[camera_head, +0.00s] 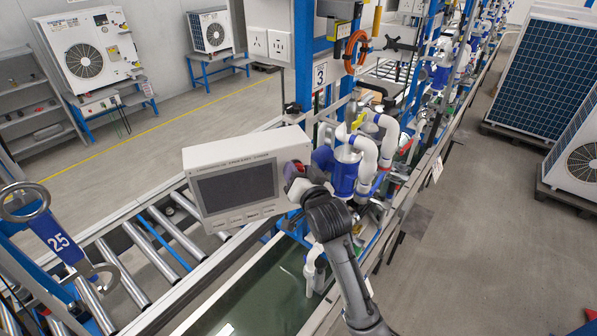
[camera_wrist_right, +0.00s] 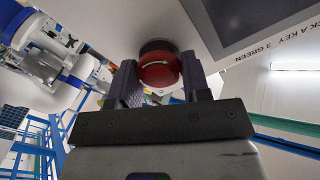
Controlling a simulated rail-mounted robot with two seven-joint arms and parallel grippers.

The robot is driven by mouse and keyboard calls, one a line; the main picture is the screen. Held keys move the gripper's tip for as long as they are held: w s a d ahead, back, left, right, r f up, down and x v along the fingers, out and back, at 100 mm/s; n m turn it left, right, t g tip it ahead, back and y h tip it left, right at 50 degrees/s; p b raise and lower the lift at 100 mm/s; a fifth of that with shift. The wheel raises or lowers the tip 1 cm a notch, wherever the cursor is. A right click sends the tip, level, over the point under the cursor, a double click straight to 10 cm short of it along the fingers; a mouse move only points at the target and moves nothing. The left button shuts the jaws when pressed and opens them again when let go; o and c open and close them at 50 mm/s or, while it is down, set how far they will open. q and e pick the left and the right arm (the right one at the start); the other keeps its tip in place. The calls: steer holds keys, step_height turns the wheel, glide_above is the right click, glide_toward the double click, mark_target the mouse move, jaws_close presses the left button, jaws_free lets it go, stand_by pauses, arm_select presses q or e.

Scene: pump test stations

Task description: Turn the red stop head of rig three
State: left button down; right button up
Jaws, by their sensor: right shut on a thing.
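The red stop head (camera_wrist_right: 160,70) is a round red button with a white curved arrow, on a dark collar on the side of a white box. My right gripper (camera_wrist_right: 155,88) has one finger on each side of the head and is shut on it. In the head view my right gripper (camera_head: 297,180) is at the right side of the white display box (camera_head: 240,180), and the head is mostly hidden there. A sign with the number 3 (camera_head: 320,75) hangs on the blue post behind. My left gripper is not in view.
Blue-and-white pump piping (camera_head: 347,165) stands close right of my right gripper. A roller conveyor (camera_head: 150,250) runs below left. The grey floor at right (camera_head: 460,220) is mostly clear.

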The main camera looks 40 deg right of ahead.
steer(key=shift+r, duration=0.1)
steer(key=o, duration=0.8)
steer(key=shift+o, duration=0.6)
steer(key=shift+s, duration=0.1)
steer(key=b+v, duration=0.3)
steer(key=v, duration=1)
steer(key=shift+s+a, duration=0.2)
steer(key=shift+s, duration=0.1)
